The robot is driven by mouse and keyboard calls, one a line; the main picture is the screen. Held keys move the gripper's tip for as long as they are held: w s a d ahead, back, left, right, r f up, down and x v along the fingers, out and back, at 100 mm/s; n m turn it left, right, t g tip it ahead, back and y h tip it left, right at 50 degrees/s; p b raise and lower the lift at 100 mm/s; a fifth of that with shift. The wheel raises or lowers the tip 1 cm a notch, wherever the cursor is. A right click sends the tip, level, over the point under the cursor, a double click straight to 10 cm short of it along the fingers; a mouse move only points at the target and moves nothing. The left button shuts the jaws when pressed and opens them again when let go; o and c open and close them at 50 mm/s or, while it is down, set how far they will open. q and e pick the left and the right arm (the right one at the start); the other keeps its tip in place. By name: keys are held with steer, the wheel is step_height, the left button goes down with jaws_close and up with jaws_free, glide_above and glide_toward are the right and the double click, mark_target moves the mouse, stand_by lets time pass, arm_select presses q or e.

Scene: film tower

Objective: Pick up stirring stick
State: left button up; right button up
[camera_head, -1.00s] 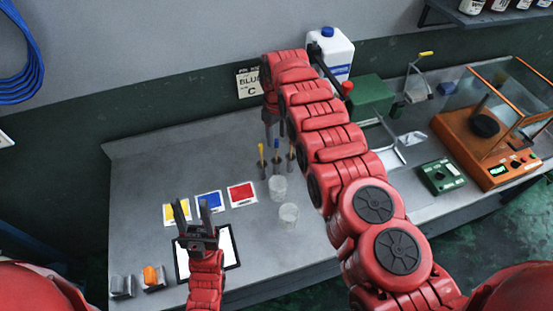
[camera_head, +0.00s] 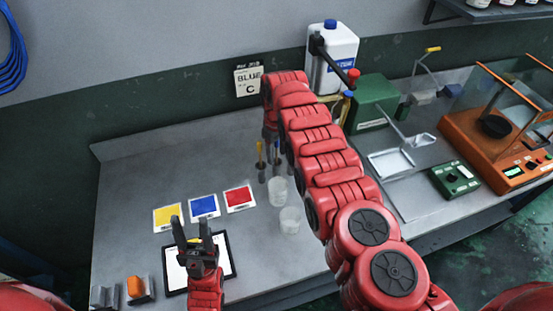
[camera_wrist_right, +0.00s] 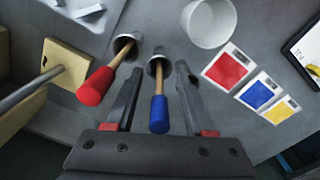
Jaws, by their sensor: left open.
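In the right wrist view, a stick with a blue handle (camera_wrist_right: 159,113) stands in a small round holder between the fingers of my right gripper (camera_wrist_right: 157,88). The fingers are apart, with gaps on both sides. A stick with a red handle (camera_wrist_right: 95,86) stands in another holder, outside the left finger. In the head view my right gripper (camera_head: 272,143) is over the sticks and partly covers them. My left gripper (camera_head: 194,240) is open and empty above the clipboard (camera_head: 228,255).
Two clear cups (camera_head: 289,220) stand close in front of the sticks. Yellow, blue and red cards (camera_head: 239,197) lie to their left. A white jug (camera_head: 334,55), a green box (camera_head: 373,105) and an orange-based glass case (camera_head: 480,135) stand farther back and right.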

jaws_close()
steer(key=shift+r, duration=0.1)
